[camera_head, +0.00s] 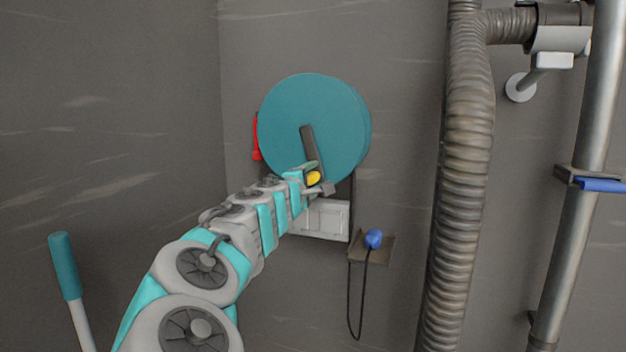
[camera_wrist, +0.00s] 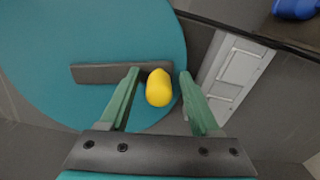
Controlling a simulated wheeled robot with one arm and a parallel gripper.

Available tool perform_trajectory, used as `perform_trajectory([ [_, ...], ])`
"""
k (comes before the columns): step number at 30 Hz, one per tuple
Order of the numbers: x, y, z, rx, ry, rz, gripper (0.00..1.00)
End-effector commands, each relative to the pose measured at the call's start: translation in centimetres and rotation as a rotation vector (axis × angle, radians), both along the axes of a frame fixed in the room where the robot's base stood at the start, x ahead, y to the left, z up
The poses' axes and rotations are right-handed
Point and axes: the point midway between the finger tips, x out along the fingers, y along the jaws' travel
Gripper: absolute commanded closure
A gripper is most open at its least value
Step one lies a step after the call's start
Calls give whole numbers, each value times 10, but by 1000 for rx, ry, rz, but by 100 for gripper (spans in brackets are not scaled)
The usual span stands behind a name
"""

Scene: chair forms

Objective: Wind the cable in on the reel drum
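The reel drum (camera_head: 300,105) is a large teal disc on the wall; it fills the upper left of the wrist view (camera_wrist: 60,40). A dark crank arm (camera_head: 308,142) crosses its face and ends in a yellow handle (camera_head: 313,178). My gripper (camera_wrist: 159,72) is open at the handle. In the wrist view its two green fingers stand either side of the yellow handle (camera_wrist: 158,88), with visible gaps. The black cable (camera_head: 363,300) hangs in a loop below a blue ball-like end (camera_head: 374,239) at a small bracket (camera_head: 384,253). My arm hides part of the drum's lower edge.
A white wall box (camera_head: 328,218) sits below the drum. A red item (camera_head: 257,138) is at the drum's left. A ribbed hose (camera_head: 467,150) and a metal pipe (camera_head: 575,220) with a blue-handled fitting (camera_head: 600,185) stand right. A teal-gripped lever (camera_head: 65,267) is at lower left.

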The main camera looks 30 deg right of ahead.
Motion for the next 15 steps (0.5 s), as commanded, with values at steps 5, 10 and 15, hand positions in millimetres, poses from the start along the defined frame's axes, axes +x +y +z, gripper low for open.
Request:
perform_trajectory([
  [5, 0, 1, 0, 0, 0, 1, 37],
  [10, -5, 8, 1, -2, 0, 2, 37],
  [15, -19, 26, 2, -3, -2, 4, 37],
])
